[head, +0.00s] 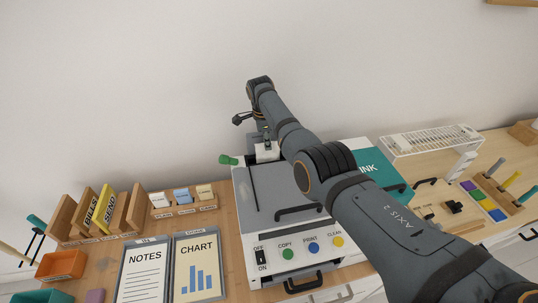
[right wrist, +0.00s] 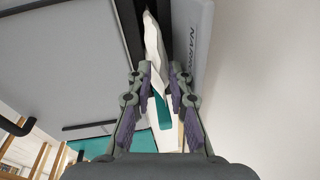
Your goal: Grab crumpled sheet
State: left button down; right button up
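The crumpled sheet (right wrist: 155,45) shows white and creased in the right wrist view, standing in a dark slot at the edge of the grey copier lid. In the head view, the copier (head: 262,200) stands on the desk below my right arm. My right gripper (head: 266,141) points down at the copier's back. Its two fingers also show in the right wrist view (right wrist: 161,80). They stand apart on either side of the sheet's near end, with a gap between the tips. Whether either pad touches the sheet is unclear. My left gripper is out of view.
A teal ink panel (head: 379,169) lies right of the copier lid. A green knob (head: 228,160) sticks out at the copier's back left. A white wire rack (head: 431,140) stands at the right. Wooden file slots (head: 134,210) and clipboards (head: 198,262) occupy the left.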

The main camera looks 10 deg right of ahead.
jog(key=shift+f, duration=0.1)
jog(key=shift+f, duration=0.25)
dwell(0.4)
grip_shut()
